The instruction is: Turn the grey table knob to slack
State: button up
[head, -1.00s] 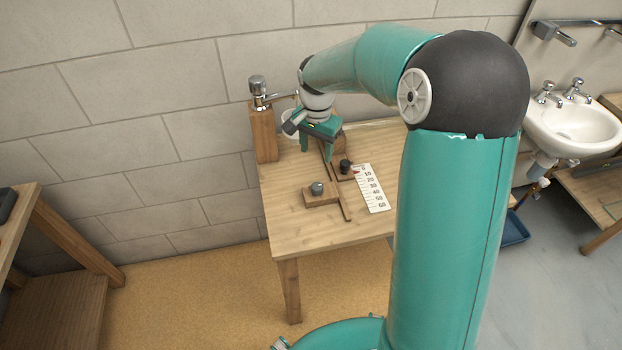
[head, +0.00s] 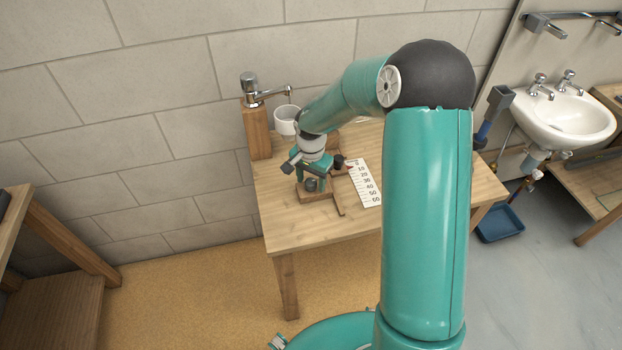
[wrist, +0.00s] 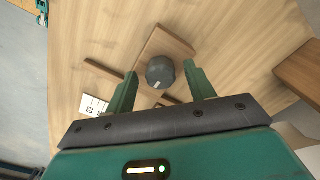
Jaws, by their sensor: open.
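The grey table knob (wrist: 160,72) sits on a small wooden block (wrist: 170,42) on the table. It is round and dark grey, with a small pale mark on its near side in the wrist view. In the head view the knob (head: 311,185) is partly covered by my gripper (head: 312,180). My gripper (wrist: 160,70) is open and points down over the block. In the wrist view one finger is left of the knob and one is right of it, with gaps showing. I cannot tell whether the fingertips are down at the knob's height.
A printed scale (head: 366,184) lies right of the block, near a dark knob (head: 338,161). A wooden post (head: 257,132) with a chrome tap (head: 250,86) and a white cup (head: 286,119) stand at the back. The table front (head: 310,235) is clear.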

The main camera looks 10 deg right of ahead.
jog(key=c, duration=1)
jog(key=shift+n, duration=0.3)
jog(key=n, duration=0.3)
jog(key=shift+n, duration=0.3)
jog(key=n, duration=1.3)
jog(key=shift+n, duration=0.4)
jog(key=shift+w, duration=0.1)
